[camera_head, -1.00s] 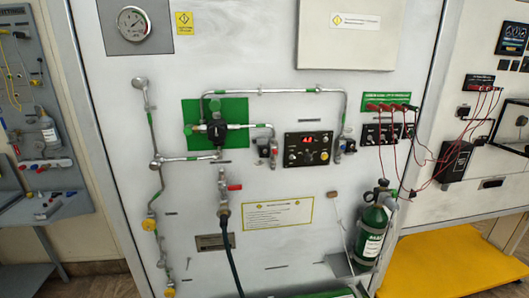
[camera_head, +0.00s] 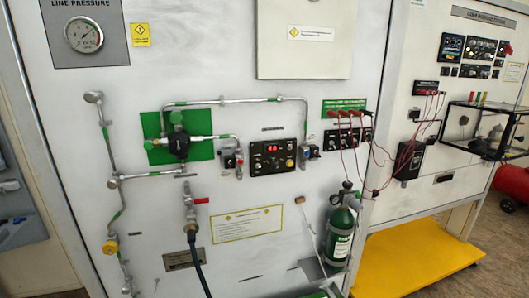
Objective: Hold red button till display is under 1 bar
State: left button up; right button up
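The black control panel (camera_head: 260,166) is mounted on the white wall board near the middle of the view. Its small display (camera_head: 272,147) shows lit red digits that look like 4.8, but they are blurred. Small knobs and buttons sit on the panel below and beside the display, one of them yellowish (camera_head: 290,163). They are too small for me to tell for certain which is the red button. Neither of my grippers is in view, and nothing touches the panel.
A round pressure gauge (camera_head: 84,35) is at upper left. Metal pipes and a green-backed valve (camera_head: 178,142) are left of the panel. Red cables (camera_head: 358,140) and a green cylinder (camera_head: 341,235) are to its right. A yellow platform (camera_head: 418,255) is at lower right.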

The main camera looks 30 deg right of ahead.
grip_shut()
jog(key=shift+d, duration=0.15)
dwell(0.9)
